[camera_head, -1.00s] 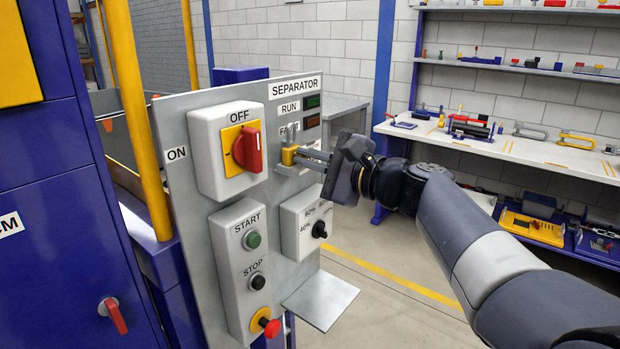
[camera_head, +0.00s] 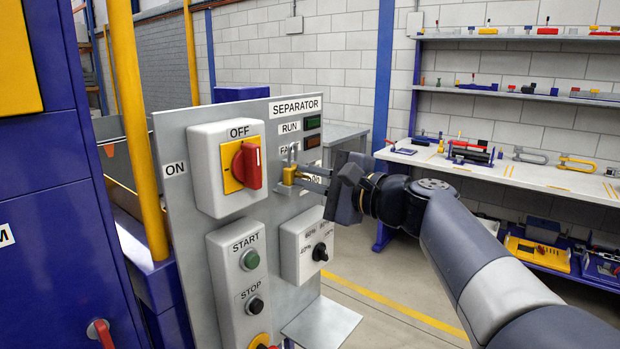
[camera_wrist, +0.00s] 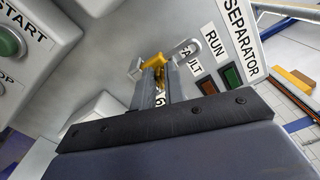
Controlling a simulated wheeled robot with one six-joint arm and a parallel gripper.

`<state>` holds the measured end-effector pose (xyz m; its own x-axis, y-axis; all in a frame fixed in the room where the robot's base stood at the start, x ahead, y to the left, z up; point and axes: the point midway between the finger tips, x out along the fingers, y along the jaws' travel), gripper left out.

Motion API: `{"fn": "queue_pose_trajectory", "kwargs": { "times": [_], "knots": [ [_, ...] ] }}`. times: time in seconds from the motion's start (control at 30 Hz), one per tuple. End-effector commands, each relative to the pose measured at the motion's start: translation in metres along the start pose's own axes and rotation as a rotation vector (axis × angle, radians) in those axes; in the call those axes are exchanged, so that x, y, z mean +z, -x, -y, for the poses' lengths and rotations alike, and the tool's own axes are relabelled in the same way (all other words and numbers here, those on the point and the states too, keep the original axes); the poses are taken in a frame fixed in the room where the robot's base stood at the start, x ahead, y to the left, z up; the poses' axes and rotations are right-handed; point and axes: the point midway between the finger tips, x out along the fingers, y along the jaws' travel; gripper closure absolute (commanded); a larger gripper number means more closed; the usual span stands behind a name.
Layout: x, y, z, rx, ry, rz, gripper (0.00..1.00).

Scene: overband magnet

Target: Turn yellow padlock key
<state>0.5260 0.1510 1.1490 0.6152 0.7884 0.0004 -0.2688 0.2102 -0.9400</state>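The yellow padlock (camera_head: 289,174) with a grey shackle hangs on a bracket on the grey separator panel, right of the red OFF switch. In the wrist view its yellow body (camera_wrist: 156,63) shows at my fingertips. My gripper (camera_head: 304,178) reaches in from the right, its tips at the padlock. In the wrist view the two fingers (camera_wrist: 158,76) stand side by side with a narrow gap and some yellow between their tips. I cannot make out the key itself; it may be hidden between the fingers. Whether they grip it is unclear.
The red rotary switch (camera_head: 248,166) stands out just left of the padlock. The START/STOP box (camera_head: 239,272) and the black percent dial (camera_head: 319,252) sit below. RUN and FAULT lamps (camera_head: 312,122) are above right. A workbench (camera_head: 540,175) stands behind.

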Motion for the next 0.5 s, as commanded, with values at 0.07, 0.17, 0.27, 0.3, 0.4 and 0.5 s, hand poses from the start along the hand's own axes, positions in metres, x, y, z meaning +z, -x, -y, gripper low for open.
{"fn": "queue_pose_trajectory", "kwargs": {
  "times": [0.07, 0.17, 0.27, 0.3, 0.4, 0.5],
  "knots": [
    [0.0000, 0.0000, 0.0000, 0.000, 0.000, 0.000, 0.82],
    [0.0000, 0.0000, -0.0001, 0.000, 0.000, 0.000, 0.73],
    [-0.0001, 0.0000, -0.0002, 0.000, -0.001, 0.000, 0.73],
    [-0.0001, 0.0000, -0.0002, 0.000, -0.001, 0.000, 0.73],
    [-0.0002, 0.0005, -0.0002, 0.000, -0.001, 0.000, 0.73],
    [-0.0004, 0.0053, -0.0001, 0.000, 0.000, -0.001, 0.73]
  ]
}}
